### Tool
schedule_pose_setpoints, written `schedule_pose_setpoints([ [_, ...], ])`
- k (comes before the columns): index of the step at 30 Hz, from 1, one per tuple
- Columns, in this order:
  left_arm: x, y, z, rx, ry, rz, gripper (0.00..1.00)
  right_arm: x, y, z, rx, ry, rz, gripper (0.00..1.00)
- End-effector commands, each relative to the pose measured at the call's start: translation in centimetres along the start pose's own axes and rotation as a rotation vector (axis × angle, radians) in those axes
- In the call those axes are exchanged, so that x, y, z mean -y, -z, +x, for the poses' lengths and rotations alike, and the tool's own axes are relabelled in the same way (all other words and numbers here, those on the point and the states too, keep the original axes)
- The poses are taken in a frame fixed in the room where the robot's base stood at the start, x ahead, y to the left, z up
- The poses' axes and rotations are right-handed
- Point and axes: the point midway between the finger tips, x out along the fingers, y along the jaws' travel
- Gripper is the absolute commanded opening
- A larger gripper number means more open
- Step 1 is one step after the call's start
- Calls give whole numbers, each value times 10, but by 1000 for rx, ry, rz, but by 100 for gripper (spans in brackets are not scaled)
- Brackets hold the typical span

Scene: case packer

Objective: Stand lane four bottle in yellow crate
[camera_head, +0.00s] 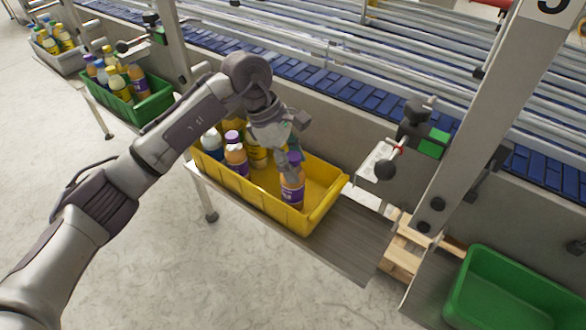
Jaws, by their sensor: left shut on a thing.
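The yellow crate (262,198) stands on a metal shelf beside the conveyor. My left gripper (290,165) reaches down over the crate and is shut on an orange bottle with a purple cap and label (292,192). The held bottle is roughly upright within the crate's outline, right of the other bottles; whether its base touches the crate floor I cannot tell. Several bottles stand in the crate's left part, among them a purple-capped orange one (236,158) and a white-capped dark one (211,142). My left forearm and gripper hide part of the crate's back. My right gripper is not in view.
An empty-looking green crate (462,290) is at the lower right. Another green crate (148,108) with bottles and a grey crate (68,62) stand at the upper left. A metal post (470,130) rises right of the yellow crate. The crate's right end has bare floor.

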Motion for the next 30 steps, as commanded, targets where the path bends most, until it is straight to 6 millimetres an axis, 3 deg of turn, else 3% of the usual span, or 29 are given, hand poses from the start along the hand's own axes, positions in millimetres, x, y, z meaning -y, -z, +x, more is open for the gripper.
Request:
schedule_pose_setpoints([
  [7,1,12,29,1,4,-1,0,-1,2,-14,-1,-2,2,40],
  [18,0,15,35,0,0,1,0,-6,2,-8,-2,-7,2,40],
  [19,0,15,36,-1,1,0,53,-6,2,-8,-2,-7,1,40],
  [23,1,14,34,-1,2,0,75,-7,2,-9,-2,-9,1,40],
  [30,1,14,34,0,2,0,77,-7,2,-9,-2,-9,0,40],
])
